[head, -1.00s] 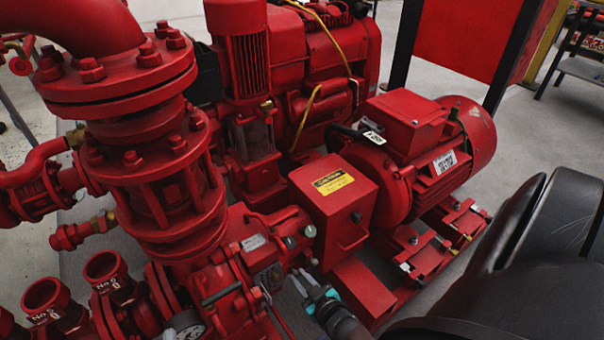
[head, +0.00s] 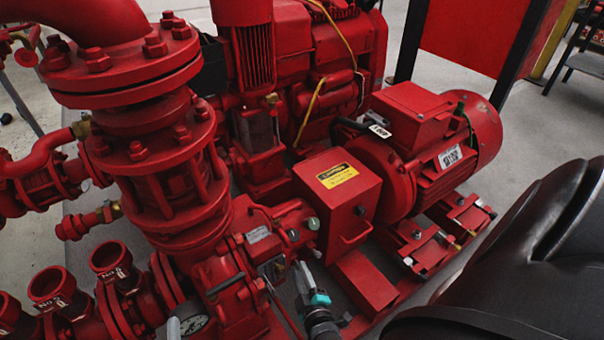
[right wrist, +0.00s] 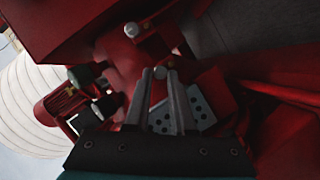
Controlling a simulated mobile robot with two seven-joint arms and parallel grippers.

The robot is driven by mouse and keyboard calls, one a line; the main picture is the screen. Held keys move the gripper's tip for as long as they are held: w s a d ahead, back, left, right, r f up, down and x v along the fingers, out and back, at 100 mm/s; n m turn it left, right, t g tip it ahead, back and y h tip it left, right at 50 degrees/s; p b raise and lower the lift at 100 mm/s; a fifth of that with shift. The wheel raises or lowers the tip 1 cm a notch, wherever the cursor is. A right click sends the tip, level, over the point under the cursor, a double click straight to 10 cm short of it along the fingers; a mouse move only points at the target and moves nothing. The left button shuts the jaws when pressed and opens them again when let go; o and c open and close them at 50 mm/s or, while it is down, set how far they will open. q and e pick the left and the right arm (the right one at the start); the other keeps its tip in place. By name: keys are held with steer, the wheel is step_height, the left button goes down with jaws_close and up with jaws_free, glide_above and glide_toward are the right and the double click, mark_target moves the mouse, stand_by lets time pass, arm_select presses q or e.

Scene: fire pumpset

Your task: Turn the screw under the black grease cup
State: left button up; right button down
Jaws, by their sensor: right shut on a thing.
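The red pump (head: 215,275) fills the lower left of the head view. Two small dull round caps, one grey-green (head: 313,223) and one darker (head: 293,235), sit on its right side; I cannot tell for certain which is the black grease cup. My right gripper (head: 299,267) is below them at the pump's side. In the right wrist view its two grey fingers are close together (right wrist: 160,74), with a small pale round screw head (right wrist: 160,72) between their tips. A dark cap (right wrist: 80,76) lies left of the fingers and a grey ball (right wrist: 131,30) above them. My left gripper is out of view.
A red box with a yellow label (head: 337,176) stands close right of my right gripper, with the red motor (head: 440,135) behind it. Red pipe flanges (head: 125,70) rise at the left. Grey floor (head: 570,120) is open at the far right.

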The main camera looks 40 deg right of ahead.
stand_by(0.6)
steer(key=c, duration=0.8)
jaws_free()
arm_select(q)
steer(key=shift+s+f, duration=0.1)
arm_select(e)
steer(key=shift+o, duration=0.2)
steer(key=shift+s, duration=0.1)
